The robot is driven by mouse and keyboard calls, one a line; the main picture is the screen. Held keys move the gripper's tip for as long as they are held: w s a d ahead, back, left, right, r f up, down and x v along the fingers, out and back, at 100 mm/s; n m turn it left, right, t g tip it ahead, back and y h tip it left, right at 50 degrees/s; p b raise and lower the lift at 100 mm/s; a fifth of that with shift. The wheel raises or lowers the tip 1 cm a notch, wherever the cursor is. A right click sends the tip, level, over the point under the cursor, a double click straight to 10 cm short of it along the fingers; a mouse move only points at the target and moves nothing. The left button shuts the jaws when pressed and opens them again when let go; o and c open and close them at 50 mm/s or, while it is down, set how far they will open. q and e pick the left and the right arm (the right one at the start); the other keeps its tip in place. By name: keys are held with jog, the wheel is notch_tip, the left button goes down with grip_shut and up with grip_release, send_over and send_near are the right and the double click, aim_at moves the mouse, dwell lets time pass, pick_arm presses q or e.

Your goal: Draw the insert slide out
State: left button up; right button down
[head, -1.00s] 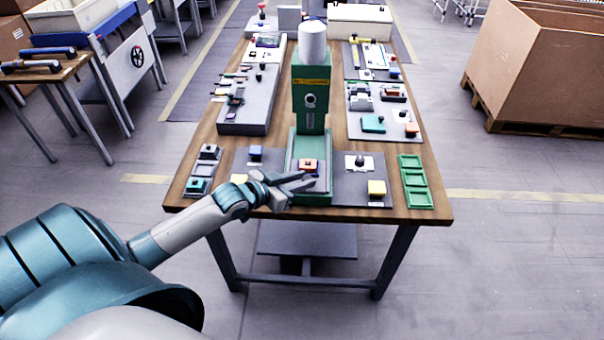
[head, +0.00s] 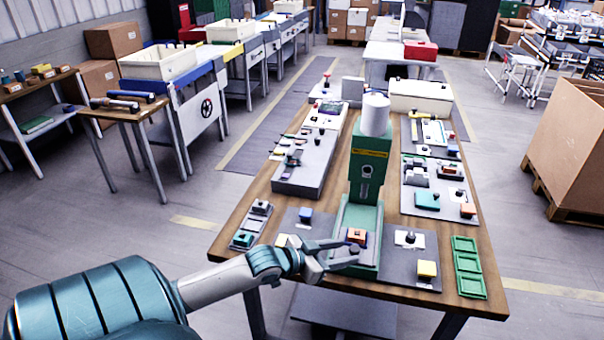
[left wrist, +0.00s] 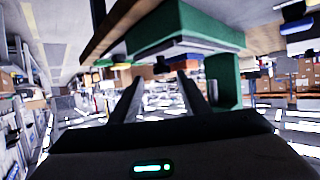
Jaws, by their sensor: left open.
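A green press (head: 367,165) with a white cylindrical top stands upright near the middle of the wooden table. An orange block with a dark centre (head: 356,236) sits low at the front of its green base, where the slide would be; the slide's own outline is hard to tell. My left gripper (head: 350,252) is open at the front of this base, just before the orange block and partly covering the base. In the left wrist view the open fingers (left wrist: 158,85) have nothing between them, and the green base (left wrist: 190,28) is close beyond them. My right gripper is not in view.
A green three-part tray (head: 468,267) lies at the right front edge. A long grey box (head: 315,160) stands at left. Floor in front is clear.

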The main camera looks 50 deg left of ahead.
pick_arm(q)
jog(key=b+v, duration=0.2)
jog(key=v, duration=1.2)
jog(key=shift+s+d, duration=0.1)
jog(key=shift+d, duration=0.05)
jog(key=shift+f, duration=0.1)
